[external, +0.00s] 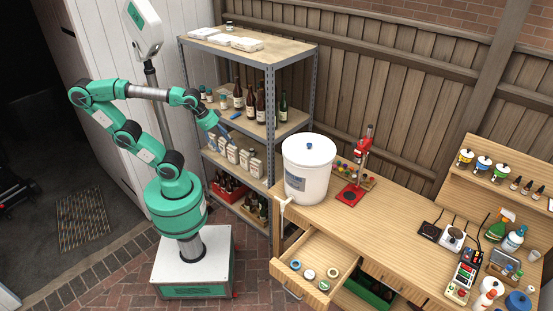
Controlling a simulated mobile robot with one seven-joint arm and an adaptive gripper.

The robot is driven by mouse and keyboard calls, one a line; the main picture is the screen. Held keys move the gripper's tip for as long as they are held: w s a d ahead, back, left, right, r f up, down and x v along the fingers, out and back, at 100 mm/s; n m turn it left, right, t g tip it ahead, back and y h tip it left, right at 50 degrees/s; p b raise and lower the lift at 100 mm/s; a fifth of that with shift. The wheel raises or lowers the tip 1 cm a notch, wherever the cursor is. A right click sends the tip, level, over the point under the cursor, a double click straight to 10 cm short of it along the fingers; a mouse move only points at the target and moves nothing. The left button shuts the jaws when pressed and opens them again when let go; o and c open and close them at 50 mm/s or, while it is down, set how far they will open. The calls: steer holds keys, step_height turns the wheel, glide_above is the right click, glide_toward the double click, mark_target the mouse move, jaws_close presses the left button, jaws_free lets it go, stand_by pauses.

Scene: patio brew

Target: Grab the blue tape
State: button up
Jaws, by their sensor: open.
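The open drawer (345,262) of the wooden workbench holds several small round items that look like tape rolls. One at the left is a blue ring (295,265). The fingertips are small and hard to make out.
The metal shelf (272,100) holds bottles, jars and cartons close to my gripper. A white bucket (307,178) stands on the bench (400,235) behind the drawer, beside a red press (352,192). Bottles and devices crowd the bench's right end. Brick floor lies clear before the drawer.

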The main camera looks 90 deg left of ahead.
steer(key=w+d+f+g, duration=0.1)
steer(key=w+d+f, duration=0.2)
steer(key=w+d, duration=0.35)
steer(key=w+d+f+g, duration=0.1)
steer(key=w+d+f, duration=0.25)
steer(key=w, duration=0.65)
steer(key=w+d+f+g, duration=0.1)
steer(key=w+d+f, duration=0.2)
steer(key=w+d, duration=0.45)
steer(key=w+d+f, duration=0.3)
steer(key=d+f, duration=0.3)
steer(key=f, duration=0.4)
steer(key=w+d+f+g, duration=0.1)
steer(key=w+d+f, duration=0.3)
steer(key=d+f, duration=0.3)
steer(key=w+d+f+g, duration=0.1)
steer(key=w+d+f, duration=0.2)
steer(key=d+f, duration=0.4)
step_height(320, 180, down, 7)
steer(key=shift+w+f, duration=0.2)
steer(key=shift+w, duration=0.1)
steer(key=shift+d+f, duration=0.1)
steer(key=shift+f, duration=0.05)
steer(key=shift+f+b, duration=0.9)
steer(key=shift+f, duration=3.25)
steer(key=shift+f, duration=0.1)
